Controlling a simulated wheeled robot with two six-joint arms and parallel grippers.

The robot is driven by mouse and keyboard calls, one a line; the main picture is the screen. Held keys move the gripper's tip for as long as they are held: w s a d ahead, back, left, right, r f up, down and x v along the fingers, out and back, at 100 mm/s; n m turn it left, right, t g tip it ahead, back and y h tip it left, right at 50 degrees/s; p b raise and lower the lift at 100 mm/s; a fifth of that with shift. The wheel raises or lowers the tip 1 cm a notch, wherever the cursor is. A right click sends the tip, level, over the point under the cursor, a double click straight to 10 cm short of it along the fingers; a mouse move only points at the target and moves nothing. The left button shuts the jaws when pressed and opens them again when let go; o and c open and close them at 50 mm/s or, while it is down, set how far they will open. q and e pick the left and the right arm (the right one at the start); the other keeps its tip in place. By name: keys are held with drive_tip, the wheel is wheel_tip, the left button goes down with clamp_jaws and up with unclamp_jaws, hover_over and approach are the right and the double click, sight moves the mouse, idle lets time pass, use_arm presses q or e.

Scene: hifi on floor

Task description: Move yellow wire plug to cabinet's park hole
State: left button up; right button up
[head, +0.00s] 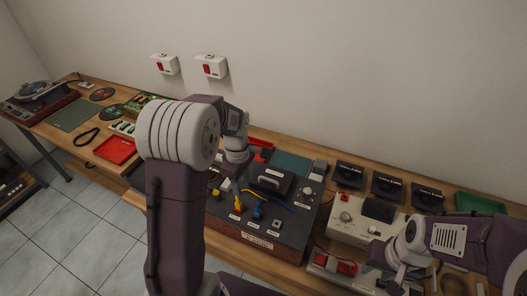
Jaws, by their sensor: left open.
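The yellow wire plug (238,204) stands on the sloping dark top of the cabinet (290,222), left of a blue plug (257,212). A blue wire and a yellow wire show on the panel. Small labelled spots line the panel's front, but I cannot tell which is the park hole. My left gripper (228,184) is open, close above and behind the yellow plug; I see nothing held in it. My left arm hides the cabinet's left part. My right gripper (392,284) is low at the right, and its fingers are too unclear to read.
A black handled block (270,180) rises behind the plugs. A light-coloured box (356,222) stands right of the cabinet. Several black units (388,187) line the back. A red tray (115,150) and a green mat (72,115) lie on the left bench. Two red-switched boxes hang on the wall.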

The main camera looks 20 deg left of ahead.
sight(238, 203)
use_arm(q)
drive_tip(key=f, duration=0.2)
drive_tip(key=s+f, duration=0.1)
drive_tip(key=f, duration=0.1)
drive_tip(key=s+f+p, duration=0.1)
drive_tip(key=f, duration=0.2)
drive_tip(key=shift+s+a, duration=0.25)
drive_tip(key=shift+a, duration=0.05)
drive_tip(key=shift+s+f, duration=0.25)
drive_tip(key=shift+f, duration=0.15)
drive_tip(key=shift+w+f, duration=0.15)
use_arm(e)
drive_tip(key=s+r, duration=0.2)
drive_tip(key=shift+s+d+r, duration=0.1)
drive_tip(key=shift+d+r, duration=0.1)
drive_tip(key=shift+r, duration=0.1)
use_arm(q)
drive_tip(key=shift+w, duration=0.1)
drive_tip(key=shift+c, duration=0.9)
clamp_jaws()
drive_tip(key=c, duration=0.6)
unclamp_jaws()
clamp_jaws()
